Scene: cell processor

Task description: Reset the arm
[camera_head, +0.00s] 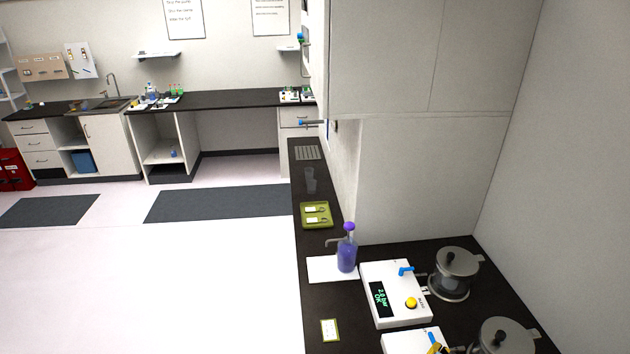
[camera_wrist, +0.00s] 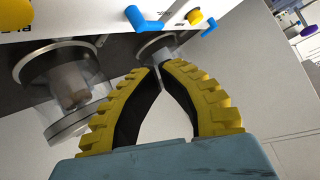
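My gripper (camera_wrist: 160,68) shows in the wrist view, with two curved yellow-and-black fingers on a blue-grey body. Its fingertips come together, and nothing is held between them. Beyond the fingers are a white device with a blue handle (camera_wrist: 144,20) and a yellow knob (camera_wrist: 195,17), and a clear vessel with a metal lid (camera_wrist: 75,120). The picture appears upside down. In the head view, small yellow and blue parts show at the bottom edge by the second white device; I cannot tell whether they belong to my gripper.
The dark counter holds a white pressure device (camera_head: 397,294) with a lit display, lidded metal pots (camera_head: 455,268) (camera_head: 505,338), a purple pump bottle (camera_head: 347,252) and a green tray (camera_head: 316,214). A wall and cabinets (camera_head: 430,180) bound the right. The floor (camera_head: 190,285) at left is clear.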

